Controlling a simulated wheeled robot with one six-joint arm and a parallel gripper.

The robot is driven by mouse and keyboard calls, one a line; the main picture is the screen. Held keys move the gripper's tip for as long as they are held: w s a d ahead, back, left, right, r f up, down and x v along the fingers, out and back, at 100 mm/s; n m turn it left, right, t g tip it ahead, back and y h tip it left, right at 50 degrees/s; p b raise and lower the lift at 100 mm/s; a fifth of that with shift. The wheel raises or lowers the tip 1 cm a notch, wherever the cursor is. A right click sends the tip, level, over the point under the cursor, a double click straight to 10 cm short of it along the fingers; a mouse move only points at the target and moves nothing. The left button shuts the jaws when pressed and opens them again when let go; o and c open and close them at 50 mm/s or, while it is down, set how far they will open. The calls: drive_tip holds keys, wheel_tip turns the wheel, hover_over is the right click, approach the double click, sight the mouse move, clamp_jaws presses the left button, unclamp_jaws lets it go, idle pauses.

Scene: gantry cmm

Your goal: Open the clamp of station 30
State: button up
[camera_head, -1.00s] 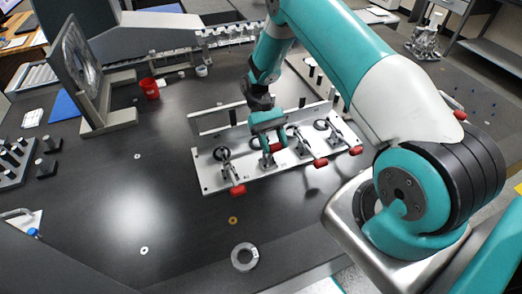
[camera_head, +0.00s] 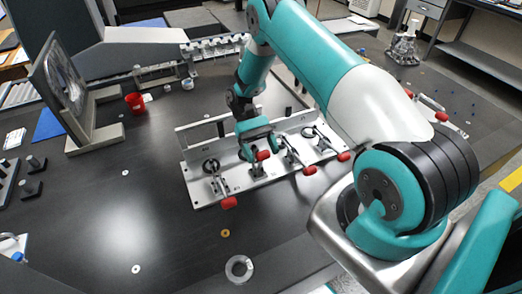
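A pale metal fixture (camera_head: 203,196) with a row of toggle clamps with red handles stands on the dark table. The nearest clamp (camera_head: 228,202) at the left end has its handle low, pointing toward the front edge. The second clamp's red handle (camera_head: 262,155) sits higher than the others, right at my gripper. The third handle (camera_head: 310,170) and the far-right handle (camera_head: 344,156) are low. My gripper (camera_head: 257,146) reaches down over the second clamp. Its fingers are small and partly hidden, so I cannot tell whether they hold the handle. No station number is readable.
A red cup (camera_head: 135,102) and a framed disc on a stand (camera_head: 66,90) are at the left. A metal ring (camera_head: 239,268) and small washers lie in front of the fixture. The table's front left is mostly clear. More red-handled clamps (camera_head: 432,102) are at the right.

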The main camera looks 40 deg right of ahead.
wheel_tip(320, 180, up, 20)
drive_tip(key=p, duration=1.1)
drive_tip(key=shift+p, duration=0.3)
drive_tip(key=shift+a+r, duration=0.1)
